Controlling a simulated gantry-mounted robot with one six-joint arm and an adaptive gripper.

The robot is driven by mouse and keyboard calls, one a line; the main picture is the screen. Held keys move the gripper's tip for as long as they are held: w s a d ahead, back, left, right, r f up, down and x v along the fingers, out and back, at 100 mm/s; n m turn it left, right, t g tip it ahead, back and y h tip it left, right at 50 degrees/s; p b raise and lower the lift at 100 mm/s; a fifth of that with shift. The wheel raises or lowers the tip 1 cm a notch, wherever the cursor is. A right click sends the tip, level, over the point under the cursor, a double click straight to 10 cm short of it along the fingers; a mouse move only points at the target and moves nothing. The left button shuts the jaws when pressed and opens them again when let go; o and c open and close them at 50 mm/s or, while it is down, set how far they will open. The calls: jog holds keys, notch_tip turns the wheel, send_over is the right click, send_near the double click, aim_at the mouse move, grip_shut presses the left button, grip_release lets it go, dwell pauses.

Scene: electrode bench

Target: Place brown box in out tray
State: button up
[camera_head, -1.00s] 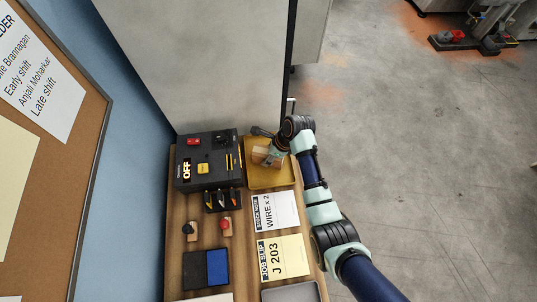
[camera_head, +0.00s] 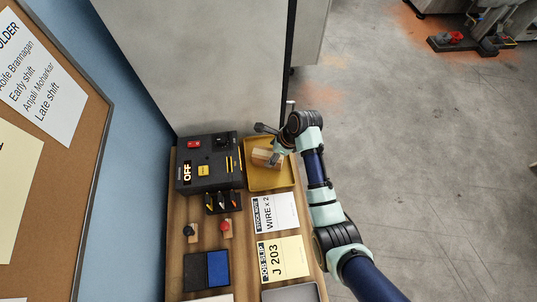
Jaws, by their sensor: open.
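The brown box (camera_head: 262,156) is a small light-brown block in the yellow tray (camera_head: 268,184) at the far right of the bench. I take this yellow tray to be the out tray, but no label on it is readable. My gripper (camera_head: 277,158) is open at the right side of the box, close to it. I cannot tell whether the fingers touch the box. The gripper partly hides the box and the tray's right side.
A black control unit (camera_head: 205,162) reading OFF stands left of the tray. A small black holder (camera_head: 222,201), two stamps, a blue-black pad (camera_head: 207,270), a white note (camera_head: 275,213) and a yellow job slip (camera_head: 283,259) lie nearer. A grey cabinet wall (camera_head: 215,70) rises behind.

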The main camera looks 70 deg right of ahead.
jog(key=p+v, duration=0.1)
jog(key=v, duration=0.7)
jog(key=shift+r, duration=0.1)
jog(key=w+a+r+n+t+h, duration=0.1)
jog(key=w+a+r+n, duration=0.2)
jog(key=w+a+n, duration=0.5)
jog(key=w+a+r+n+t+h, duration=0.1)
jog(key=w+a+r+n+t, duration=0.1)
jog(key=w+a+r+n, duration=0.4)
jog(key=w+a+r+n+t, duration=0.1)
jog(key=a+r+n+t, duration=0.1)
jog(key=a+n, duration=0.55)
jog(key=w+a+r+n+t, duration=0.15)
jog(key=a+n, duration=0.35)
jog(key=a, duration=0.5)
jog(key=s+a+r+n+t+y, duration=0.2)
jog(key=s+a+r+n, duration=0.1)
jog(key=a+r+n, duration=0.5)
notch_tip(320, 180, up, 14)
jog(key=p, duration=1.5)
jog(key=shift+a+r+p, duration=0.2)
jog(key=shift+r+p, duration=0.05)
jog(key=shift+p, duration=0.15)
jog(key=shift+w, duration=0.1)
